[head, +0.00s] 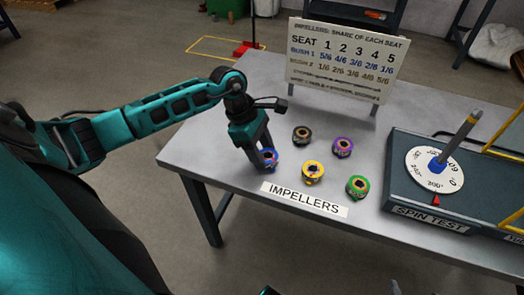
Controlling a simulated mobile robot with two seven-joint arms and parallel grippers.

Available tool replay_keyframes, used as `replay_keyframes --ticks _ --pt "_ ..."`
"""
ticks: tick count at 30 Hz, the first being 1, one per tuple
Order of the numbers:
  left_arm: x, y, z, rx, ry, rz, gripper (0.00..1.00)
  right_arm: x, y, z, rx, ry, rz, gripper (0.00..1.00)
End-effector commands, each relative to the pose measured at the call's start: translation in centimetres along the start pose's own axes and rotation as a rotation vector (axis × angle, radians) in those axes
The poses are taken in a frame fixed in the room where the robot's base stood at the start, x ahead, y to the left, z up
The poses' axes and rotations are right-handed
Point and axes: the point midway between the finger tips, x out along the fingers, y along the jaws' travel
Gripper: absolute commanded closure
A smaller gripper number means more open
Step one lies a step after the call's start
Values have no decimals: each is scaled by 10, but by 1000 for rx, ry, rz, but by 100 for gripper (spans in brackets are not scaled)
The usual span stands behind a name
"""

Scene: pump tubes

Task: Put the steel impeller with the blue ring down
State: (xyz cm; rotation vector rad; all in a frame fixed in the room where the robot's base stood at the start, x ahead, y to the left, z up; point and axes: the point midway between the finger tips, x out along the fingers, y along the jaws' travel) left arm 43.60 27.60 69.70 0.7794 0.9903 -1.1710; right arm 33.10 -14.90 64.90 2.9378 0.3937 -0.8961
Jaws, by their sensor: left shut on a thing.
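The steel impeller with the blue ring (271,158) is at the left front part of the grey table (220,125). My left gripper (262,160) reaches down from above and is shut on it. The fingers hide part of the impeller. I cannot tell whether its underside touches the table. My right gripper cannot be made out; only small unclear dark and grey bits show at the bottom edge.
Impellers with a dark (301,134), purple (342,147), yellow (313,173) and green (357,187) ring stand to the right. The IMPELLERS label (304,199) lies in front. A seat chart (345,60) stands behind. The spin test stand (400,190) with its upright rod is at right.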

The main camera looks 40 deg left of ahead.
Motion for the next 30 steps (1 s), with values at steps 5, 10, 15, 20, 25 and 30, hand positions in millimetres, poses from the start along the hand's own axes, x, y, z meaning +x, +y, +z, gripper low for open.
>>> replay_keyframes --ticks 5,10,15,20,25,30 --pt "0 1 0 1 0 3 91 0 0 0 0 -1 0 21" --pt "4 1 -2 1 0 3 91 2 0 4 0 -1 0 21" --pt "3 1 -2 0 1 2 34 2 0 4 0 -2 0 21" --pt "3 1 -2 0 1 2 22 1 0 3 0 -2 -1 21" --pt "3 0 -2 0 0 2 22 1 0 3 0 -2 -1 21" --pt "-6 1 0 1 1 4 22 -2 0 -1 0 -2 -1 21"
